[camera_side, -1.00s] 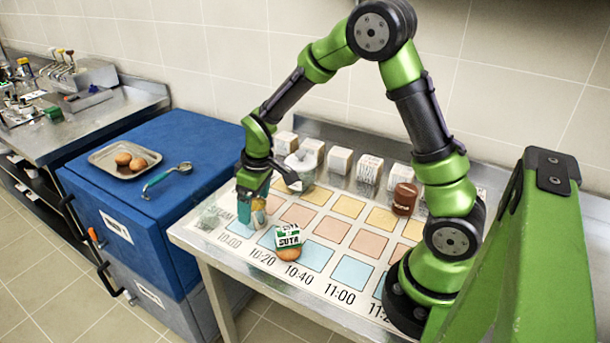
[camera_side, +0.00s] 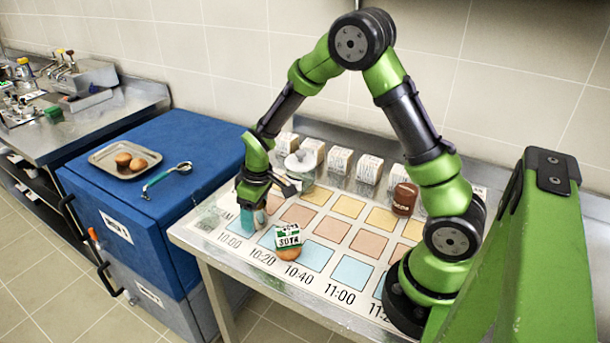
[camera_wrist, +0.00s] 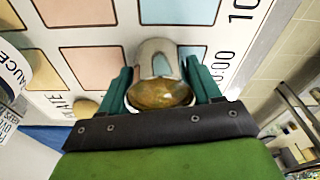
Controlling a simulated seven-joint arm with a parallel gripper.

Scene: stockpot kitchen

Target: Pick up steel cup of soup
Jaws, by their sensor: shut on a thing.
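The steel cup of soup (camera_wrist: 157,62) shows in the wrist view, with brownish-yellow soup (camera_wrist: 160,93) at its mouth. It stands between the two teal fingers of my gripper (camera_wrist: 160,85), which is shut on it. In the side view my gripper (camera_side: 253,218) is low over the left end of the mat, near the 10:00 and 10:20 labels. There its finger hides most or all of the cup. I cannot tell whether the cup touches the mat.
A green-and-white carton (camera_side: 288,237) and a brown roll (camera_side: 292,253) are close to the right of my gripper. A white jar (camera_side: 300,170), white boxes (camera_side: 340,160) and a brown jar (camera_side: 405,199) stand behind. A blue cabinet (camera_side: 150,215) is to the left.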

